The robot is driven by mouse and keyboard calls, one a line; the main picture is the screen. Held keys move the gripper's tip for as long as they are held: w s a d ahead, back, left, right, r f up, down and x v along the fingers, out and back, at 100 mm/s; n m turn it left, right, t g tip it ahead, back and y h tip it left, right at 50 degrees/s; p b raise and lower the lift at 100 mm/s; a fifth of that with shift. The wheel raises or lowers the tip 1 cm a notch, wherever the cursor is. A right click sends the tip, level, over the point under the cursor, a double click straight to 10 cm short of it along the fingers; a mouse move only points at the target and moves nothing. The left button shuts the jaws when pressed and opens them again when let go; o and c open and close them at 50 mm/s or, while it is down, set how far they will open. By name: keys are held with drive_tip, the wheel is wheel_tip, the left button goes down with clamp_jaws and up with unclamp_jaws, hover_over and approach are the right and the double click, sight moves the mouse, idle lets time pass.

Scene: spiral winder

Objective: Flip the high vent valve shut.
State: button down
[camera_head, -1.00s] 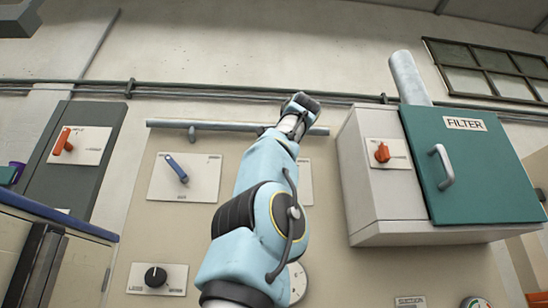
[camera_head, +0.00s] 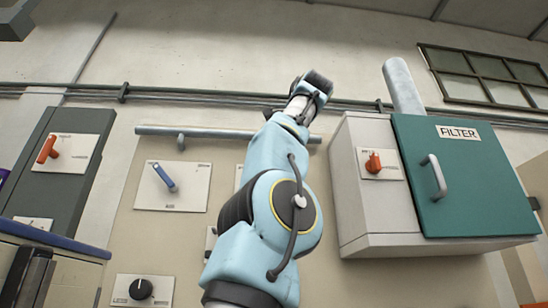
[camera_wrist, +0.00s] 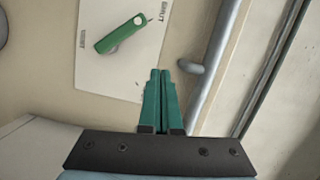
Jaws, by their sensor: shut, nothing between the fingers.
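In the wrist view, a green lever (camera_wrist: 120,35) sits on a white plate (camera_wrist: 90,70) at upper left.
A grey rail (camera_head: 215,132) crosses the panel's top; its bar (camera_wrist: 215,70) passes close right of my fingers.

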drive_tip(key=shift+r+v, duration=0.15)
drive_tip(key=shift+v, duration=0.65)
drive_tip(key=shift+r+v, duration=0.15)
drive_tip(key=shift+v, duration=0.7)
drive_tip(key=shift+a, duration=0.2)
